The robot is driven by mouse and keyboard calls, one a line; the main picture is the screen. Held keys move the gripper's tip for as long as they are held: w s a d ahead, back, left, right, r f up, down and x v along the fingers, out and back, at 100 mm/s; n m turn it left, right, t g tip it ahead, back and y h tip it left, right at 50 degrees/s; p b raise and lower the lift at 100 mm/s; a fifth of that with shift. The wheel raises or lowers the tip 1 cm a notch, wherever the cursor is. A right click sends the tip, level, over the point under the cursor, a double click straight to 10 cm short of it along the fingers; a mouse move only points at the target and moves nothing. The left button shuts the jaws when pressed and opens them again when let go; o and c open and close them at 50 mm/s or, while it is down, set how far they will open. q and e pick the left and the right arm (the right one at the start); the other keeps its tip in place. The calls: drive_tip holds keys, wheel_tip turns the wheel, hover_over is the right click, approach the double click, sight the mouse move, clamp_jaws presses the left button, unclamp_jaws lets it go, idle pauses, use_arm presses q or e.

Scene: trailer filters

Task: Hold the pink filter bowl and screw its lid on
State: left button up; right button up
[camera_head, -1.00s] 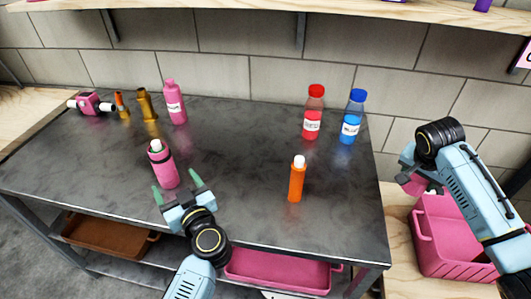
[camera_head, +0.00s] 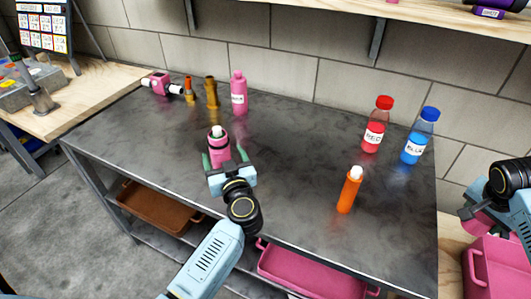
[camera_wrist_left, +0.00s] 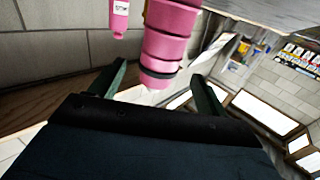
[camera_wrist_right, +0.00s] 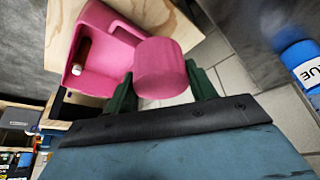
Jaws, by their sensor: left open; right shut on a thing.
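The pink filter bowl (camera_head: 219,148) stands upright on the dark table, with a black ring and a white top inside. My left gripper (camera_head: 225,160) is open with its fingers on either side of the bowl's body. In the left wrist view the bowl (camera_wrist_left: 172,35) is between and beyond the open fingers, and I cannot tell whether they touch it. My right gripper (camera_head: 472,211) is at the right, beyond the table edge. It is shut on the pink lid (camera_wrist_right: 160,68), a plain cup shape in the right wrist view.
A pink bin (camera_head: 497,268) is under my right gripper. An orange cartridge (camera_head: 349,190), a red bottle (camera_head: 376,127) and a blue bottle (camera_head: 420,136) stand on the table's right.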

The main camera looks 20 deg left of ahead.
sight(221, 150)
use_arm(q)
drive_tip(key=b+x, duration=0.1)
drive_tip(key=x, duration=0.5)
use_arm(e)
drive_tip(key=shift+f, duration=0.7)
use_arm(q)
drive_tip(key=shift+c, duration=0.2)
